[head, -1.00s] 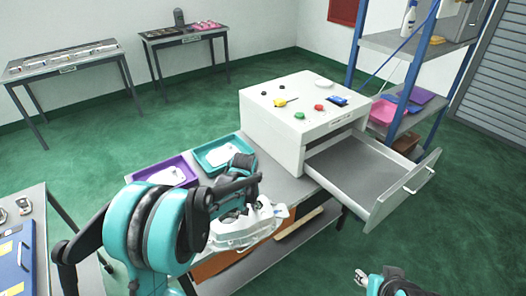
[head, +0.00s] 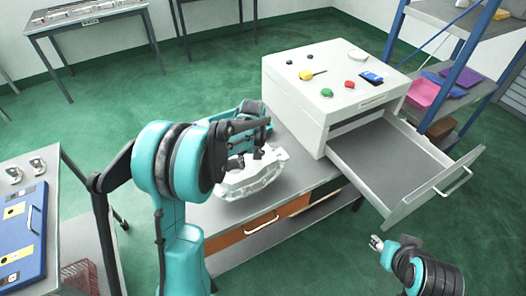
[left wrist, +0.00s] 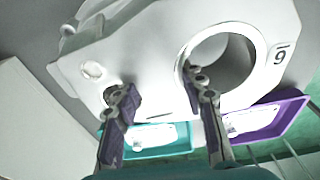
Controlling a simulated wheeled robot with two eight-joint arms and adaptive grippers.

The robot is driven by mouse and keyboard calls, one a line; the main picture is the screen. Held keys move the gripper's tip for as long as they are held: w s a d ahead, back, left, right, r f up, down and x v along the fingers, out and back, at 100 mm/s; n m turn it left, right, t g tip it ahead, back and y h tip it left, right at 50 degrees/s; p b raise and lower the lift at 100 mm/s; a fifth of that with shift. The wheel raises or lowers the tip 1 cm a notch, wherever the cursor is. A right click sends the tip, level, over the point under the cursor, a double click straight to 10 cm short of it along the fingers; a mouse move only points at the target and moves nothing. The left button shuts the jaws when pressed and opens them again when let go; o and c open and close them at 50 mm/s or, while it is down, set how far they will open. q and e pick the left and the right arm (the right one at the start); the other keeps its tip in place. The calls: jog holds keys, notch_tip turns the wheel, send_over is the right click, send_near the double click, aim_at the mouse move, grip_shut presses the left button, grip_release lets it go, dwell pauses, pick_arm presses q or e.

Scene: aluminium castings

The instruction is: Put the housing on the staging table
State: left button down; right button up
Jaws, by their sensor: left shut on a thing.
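The housing (head: 252,178) is a silvery white casting, seen in the head view over the grey bench's front edge. My left gripper (head: 248,157) is shut on it from above. In the left wrist view the housing (left wrist: 140,45) fills the top, with a large round bore and a dark number mark. My left fingers (left wrist: 163,92) reach into its openings there. I cannot tell whether it touches the bench. My right gripper (head: 376,243) is low at the right, away from the housing; its jaw opening is too small to judge. No table is readably marked as staging.
A white cabinet (head: 310,95) with an open, empty drawer (head: 400,165) stands right of the housing. A teal tray (left wrist: 160,152) and a purple tray (left wrist: 270,122) show behind it. A side table (head: 50,165) with a blue panel is at left.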

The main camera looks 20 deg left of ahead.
pick_arm(q)
jog(key=shift+s+a+f+b, duration=0.45)
jog(key=shift+s+a+f, duration=0.15)
jog(key=shift+f, duration=0.55)
jog(key=shift+s+a+f+b, duration=0.45)
jog(key=shift+a+f, duration=0.2)
jog(key=shift+f, duration=0.5)
jog(key=shift+s+a+f+b, duration=0.45)
jog(key=shift+s+a+f, duration=0.15)
jog(key=shift+f, duration=0.55)
jog(key=shift+f, duration=0.1)
jog(key=c, duration=0.9)
grip_release()
